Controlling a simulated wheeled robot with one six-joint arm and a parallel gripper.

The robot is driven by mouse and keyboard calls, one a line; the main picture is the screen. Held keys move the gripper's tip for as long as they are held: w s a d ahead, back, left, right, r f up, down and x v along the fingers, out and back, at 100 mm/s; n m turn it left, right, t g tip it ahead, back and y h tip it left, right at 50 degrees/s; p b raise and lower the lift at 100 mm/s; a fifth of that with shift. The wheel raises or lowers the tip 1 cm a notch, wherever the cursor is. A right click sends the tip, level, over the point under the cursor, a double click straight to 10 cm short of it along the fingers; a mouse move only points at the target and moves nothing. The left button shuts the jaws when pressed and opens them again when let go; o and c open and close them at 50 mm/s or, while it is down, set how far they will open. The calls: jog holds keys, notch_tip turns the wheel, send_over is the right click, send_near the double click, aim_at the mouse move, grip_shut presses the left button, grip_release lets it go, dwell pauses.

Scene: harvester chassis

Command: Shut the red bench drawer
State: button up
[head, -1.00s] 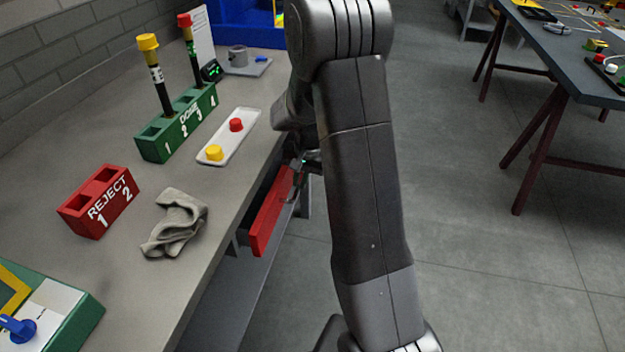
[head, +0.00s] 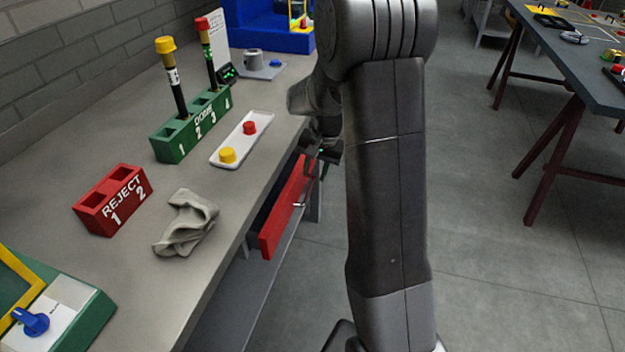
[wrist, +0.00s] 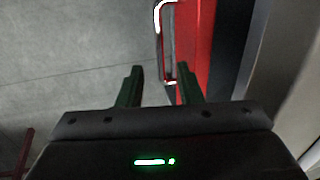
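The red bench drawer (head: 284,212) stands partly open below the bench's right edge, with a dark gap behind its front. Its pale handle (head: 299,204) shows on the outer face. My gripper (head: 326,158) is at the far end of the drawer front, partly hidden by my arm. In the wrist view the gripper (wrist: 160,76) is open with nothing held. The red drawer front (wrist: 199,45) and handle (wrist: 160,18) lie ahead. The right finger overlaps the drawer front in the picture; contact cannot be told.
The bench top (head: 225,195) carries a grey cloth (head: 186,224), red reject rack (head: 112,200), green rack (head: 190,130) with two capped tubes, and white tray (head: 241,140). Open floor (head: 480,240) lies right of my arm. Another table (head: 570,60) stands at far right.

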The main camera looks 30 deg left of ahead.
notch_tip(320, 180, up, 8)
jog(key=d, duration=0.1)
jog(key=shift+w+d+p, duration=0.2)
jog(key=shift+d+p, duration=0.05)
jog(key=shift+p, duration=0.05)
jog(key=shift+r, duration=0.1)
jog(key=shift+d+f+m, duration=0.2)
jog(key=shift+d+m, duration=0.05)
jog(key=shift+m, duration=0.05)
jog(key=c, duration=0.6)
jog(key=d+f+m, duration=0.1)
jog(key=m, duration=0.1)
jog(key=d+f+m+g+y, duration=0.1)
jog(key=d+m, duration=0.1)
jog(key=d+f+m, duration=0.1)
jog(key=d+m, duration=0.1)
jog(key=m, duration=0.1)
jog(key=shift+d+f+y, duration=0.15)
jog(key=shift+d+y, duration=0.1)
jog(key=shift+y, duration=0.15)
grip_shut()
jog(key=d+f+m+y, duration=0.2)
jog(key=d+m+y, duration=0.25)
jog(key=m, duration=0.55)
jog(key=s+a+r+b+x, duration=0.1)
jog(key=x, duration=1.2)
